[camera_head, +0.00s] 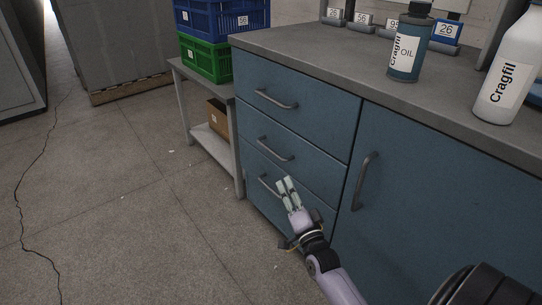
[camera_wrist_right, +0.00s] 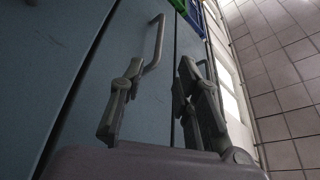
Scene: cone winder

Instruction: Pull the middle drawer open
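The blue cabinet has three stacked drawers, all flush with its front. The middle drawer (camera_head: 307,163) has a grey bar handle (camera_head: 275,150). My right gripper (camera_head: 286,181) is in front of the drawers, its fingertips just below the middle handle and overlapping the bottom drawer's handle (camera_head: 266,187) in the picture. In the right wrist view the right gripper (camera_wrist_right: 158,85) is open, with a gap between its fingers. A bar handle (camera_wrist_right: 157,45) shows beyond that gap, nearer the left finger; contact cannot be told. My left gripper is not in view.
A cabinet door with a vertical handle (camera_head: 363,180) is right of the drawers. An oil bottle (camera_head: 409,45) and a white bottle (camera_head: 509,70) stand on the worktop (camera_head: 330,45). A low shelf with blue (camera_head: 222,18) and green crates (camera_head: 205,58) stands left. Floor in front is open.

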